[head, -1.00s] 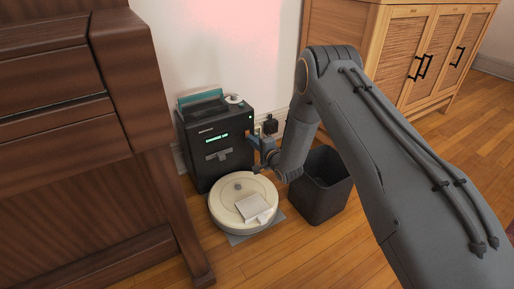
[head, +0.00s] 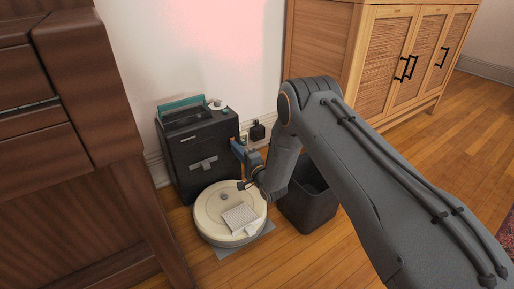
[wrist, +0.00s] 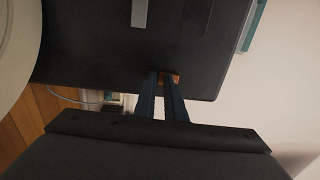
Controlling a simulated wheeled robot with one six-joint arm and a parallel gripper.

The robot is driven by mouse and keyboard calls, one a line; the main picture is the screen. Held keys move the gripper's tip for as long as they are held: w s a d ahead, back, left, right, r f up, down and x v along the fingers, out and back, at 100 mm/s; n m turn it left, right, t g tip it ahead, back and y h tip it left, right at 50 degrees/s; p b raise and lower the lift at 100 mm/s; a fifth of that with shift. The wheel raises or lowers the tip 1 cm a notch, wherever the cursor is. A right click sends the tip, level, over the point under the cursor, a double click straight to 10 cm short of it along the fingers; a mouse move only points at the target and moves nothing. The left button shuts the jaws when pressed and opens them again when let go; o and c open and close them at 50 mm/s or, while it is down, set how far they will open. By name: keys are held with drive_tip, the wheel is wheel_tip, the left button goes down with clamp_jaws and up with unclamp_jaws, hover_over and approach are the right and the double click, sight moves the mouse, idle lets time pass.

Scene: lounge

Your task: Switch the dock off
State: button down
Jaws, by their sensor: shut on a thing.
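The dock (head: 197,150) is a black box against the wall, with a dark front and no lit text. A round white robot vacuum (head: 213,208) sits at its foot. My gripper (head: 237,147) reaches the dock's right side. In the wrist view, the dock (wrist: 110,45) fills the upper part and my two dark fingers (wrist: 166,82) are close together at its side face. They are shut on a small orange-brown switch (wrist: 175,78), mostly hidden between the tips.
A plug in a wall socket (head: 257,131) is right of the dock. A black bin (head: 309,204) stands beneath my arm. A dark wooden desk (head: 90,150) is at left, a light wooden cabinet (head: 330,60) at right. A pale cloth (head: 240,217) lies on the vacuum.

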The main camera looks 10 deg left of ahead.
drive_tip(key=p+v, duration=0.6)
drive_tip(key=v, duration=0.8)
drive_tip(key=shift+f+p, duration=0.25)
drive_tip(key=shift+p, duration=0.05)
